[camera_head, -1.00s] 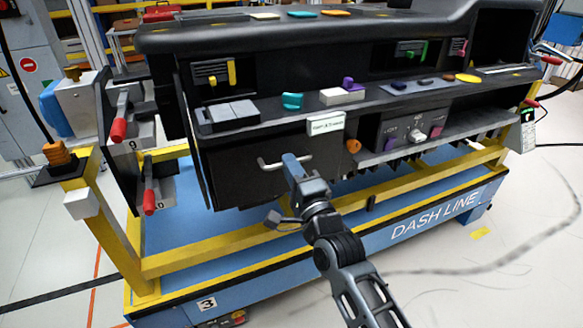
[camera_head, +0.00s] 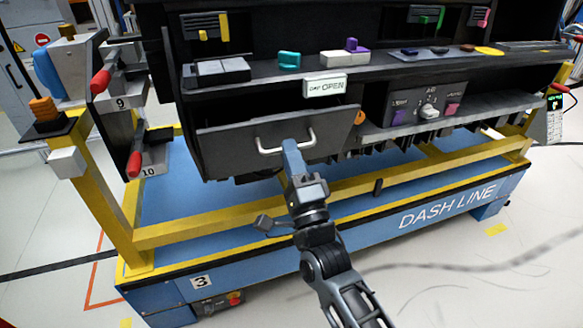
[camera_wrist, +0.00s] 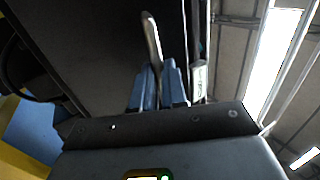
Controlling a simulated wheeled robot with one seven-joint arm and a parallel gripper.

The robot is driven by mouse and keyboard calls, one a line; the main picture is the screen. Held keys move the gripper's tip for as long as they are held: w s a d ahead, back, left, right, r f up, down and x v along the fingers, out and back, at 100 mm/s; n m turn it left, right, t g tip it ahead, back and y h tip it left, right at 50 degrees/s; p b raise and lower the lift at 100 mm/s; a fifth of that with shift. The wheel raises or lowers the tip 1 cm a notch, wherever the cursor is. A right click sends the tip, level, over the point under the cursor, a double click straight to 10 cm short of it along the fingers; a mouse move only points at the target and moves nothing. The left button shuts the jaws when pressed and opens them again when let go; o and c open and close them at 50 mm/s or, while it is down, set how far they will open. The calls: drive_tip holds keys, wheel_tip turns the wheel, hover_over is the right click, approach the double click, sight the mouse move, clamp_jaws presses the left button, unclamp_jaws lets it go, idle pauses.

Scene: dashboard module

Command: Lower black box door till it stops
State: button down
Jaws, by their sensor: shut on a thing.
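The black box door (camera_head: 235,150) is the wide dark panel low on the left of the dashboard, in the head view. It leans outward at its top, partly open, with a dark gap above and at its left side. Its silver bar handle (camera_head: 269,151) crosses the panel's upper middle. My gripper (camera_head: 291,150) is shut on the handle's right part. In the wrist view, the blue fingers of my gripper (camera_wrist: 158,88) close on the handle (camera_wrist: 151,40), with the dark door panel (camera_wrist: 95,50) behind it. The door's lower edge is partly hidden by my gripper.
A white "OPEN" label (camera_head: 325,86) sits just above the door. A knob panel (camera_head: 430,108) lies to the right. The yellow frame rail (camera_head: 400,176) and blue cart edge (camera_head: 380,225) run below. Red-handled parts (camera_head: 134,163) stand at the left.

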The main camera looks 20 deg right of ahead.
drive_tip(key=s+f+t+b, duration=0.1)
drive_tip(key=b, duration=0.4)
drive_tip(key=f+t+b, duration=0.1)
drive_tip(key=f+b, duration=0.1)
drive_tip(key=b, duration=0.3)
drive_tip(key=shift+s+t, duration=0.3)
drive_tip(key=shift+s, duration=0.1)
drive_tip(key=shift+s+b, duration=0.1)
drive_tip(key=shift+b, duration=0.35)
drive_tip(key=c, duration=1.2)
unclamp_jaws()
drive_tip(key=shift+o, duration=0.2)
drive_tip(key=v, duration=0.7)
drive_tip(key=shift+s+f, duration=0.2)
drive_tip(key=shift+f, duration=0.2)
